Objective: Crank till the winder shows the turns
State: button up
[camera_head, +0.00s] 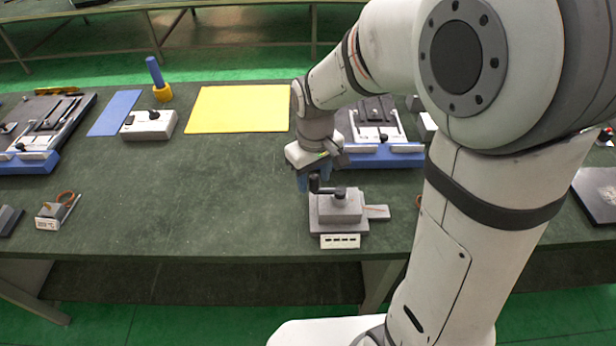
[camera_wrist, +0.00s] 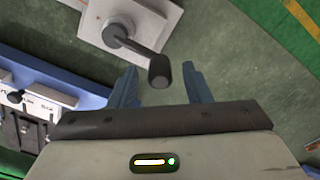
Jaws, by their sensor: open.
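The winder (camera_head: 337,207) is a grey box on a flat base near the front edge of the green table. A dark crank (camera_head: 327,189) with an upright handle sits on its top. A small white display with dark marks (camera_head: 340,241) is on its front; I cannot read it. In the wrist view the winder (camera_wrist: 150,20) is at the top, and the crank's dark handle knob (camera_wrist: 159,72) points toward my gripper (camera_wrist: 160,85). My gripper is open, its two blue fingers on either side of the knob, apart from it. The head view shows my gripper (camera_head: 316,180) just above the crank.
A blue fixture (camera_head: 385,155) stands behind the winder, with another at the far left (camera_head: 30,162). A yellow mat (camera_head: 238,108), a blue mat (camera_head: 115,112) and a white switch box (camera_head: 149,125) lie at the back.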

jog(key=shift+f, duration=0.55)
jog(key=shift+c, duration=0.2)
grip_shut()
